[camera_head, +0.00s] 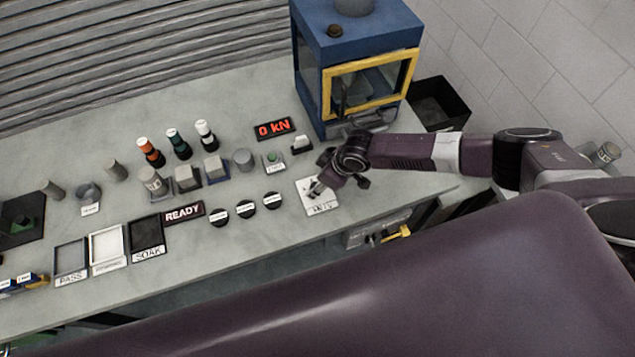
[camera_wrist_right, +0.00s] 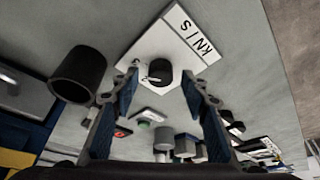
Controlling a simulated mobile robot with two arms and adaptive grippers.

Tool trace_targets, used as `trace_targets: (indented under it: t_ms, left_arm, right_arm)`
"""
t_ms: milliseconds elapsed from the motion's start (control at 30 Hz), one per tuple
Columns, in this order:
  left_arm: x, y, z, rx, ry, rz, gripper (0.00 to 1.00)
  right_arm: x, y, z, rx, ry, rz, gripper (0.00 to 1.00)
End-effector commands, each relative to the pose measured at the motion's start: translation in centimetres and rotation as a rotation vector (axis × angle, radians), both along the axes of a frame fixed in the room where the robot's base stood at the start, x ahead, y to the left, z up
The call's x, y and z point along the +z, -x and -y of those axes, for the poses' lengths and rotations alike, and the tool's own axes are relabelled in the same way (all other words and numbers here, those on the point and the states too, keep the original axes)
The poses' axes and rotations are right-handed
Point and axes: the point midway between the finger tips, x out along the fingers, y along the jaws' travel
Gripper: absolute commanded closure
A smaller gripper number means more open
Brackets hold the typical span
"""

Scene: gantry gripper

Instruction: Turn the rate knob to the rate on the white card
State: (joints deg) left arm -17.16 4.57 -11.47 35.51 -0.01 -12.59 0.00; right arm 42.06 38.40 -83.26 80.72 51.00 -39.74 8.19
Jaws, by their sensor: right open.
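The rate knob (camera_wrist_right: 159,72) is a short black cylinder on a white plate (camera_wrist_right: 192,45) marked kN/S in the right wrist view. In the head view the plate (camera_head: 324,208) lies near the bench front, and my gripper hides most of the knob. My right gripper (camera_head: 332,181) is over the plate, pointing down. In the wrist view its fingers (camera_wrist_right: 161,82) are open on either side of the knob, with gaps visible; whether either touches cannot be told. I cannot pick out a white card with a readable rate. My left gripper is not in view.
A blue machine (camera_head: 312,80) with a yellow-framed door stands behind. A red display (camera_head: 273,129) reads 0 kN; another sign (camera_head: 183,213) reads READY. Three black round buttons (camera_head: 244,208) lie left of the plate. A dark cylinder (camera_wrist_right: 78,75) shows beside the plate in the wrist view.

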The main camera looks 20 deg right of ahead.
Motion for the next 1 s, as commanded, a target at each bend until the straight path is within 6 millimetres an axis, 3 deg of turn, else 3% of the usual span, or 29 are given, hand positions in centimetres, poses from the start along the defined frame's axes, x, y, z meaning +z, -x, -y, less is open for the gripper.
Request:
trace_targets:
  t_ms: [400,767,1000]
  left_arm:
    - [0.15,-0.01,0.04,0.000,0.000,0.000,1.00]
    - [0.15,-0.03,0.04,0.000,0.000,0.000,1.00]
    - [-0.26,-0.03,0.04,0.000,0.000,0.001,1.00]
  right_arm:
    - [-0.66,-0.14,-0.20,0.001,0.000,0.000,0.58]
    - [-0.63,-0.15,-0.18,0.001,0.000,0.000,0.98]
    - [-0.76,-0.20,-0.12,0.018,0.001,0.001,1.00]
